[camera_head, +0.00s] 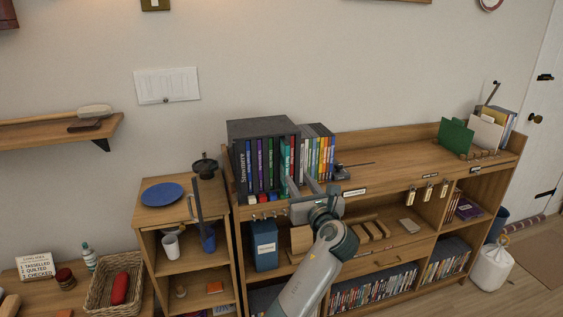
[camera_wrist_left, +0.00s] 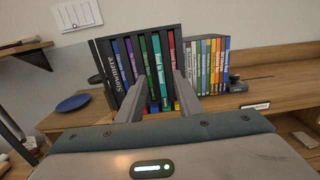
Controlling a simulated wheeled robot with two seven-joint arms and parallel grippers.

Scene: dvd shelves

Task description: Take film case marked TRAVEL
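A row of upright film cases with coloured spines stands in a dark holder (camera_head: 262,128) on top of the wooden shelf unit. A thicker dark case marked Stowaways or similar (camera_wrist_left: 119,68) stands at the row's left end. The other titles are too small to read, so I cannot tell which case is TRAVEL. My left gripper (camera_head: 303,183) is in front of the row, its fingers apart and pointing at the spines. In the left wrist view the open fingers (camera_wrist_left: 158,88) have coloured spines between and beyond them, with nothing held. My right gripper is out of view.
A second group of thinner cases (camera_wrist_left: 207,66) stands right of the holder, beside a small dark device (camera_head: 341,172). A lower cabinet at left carries a blue plate (camera_head: 162,194) and a dark grinder (camera_head: 205,167). A green folder (camera_head: 455,136) stands far right. The shelf top between is mostly clear.

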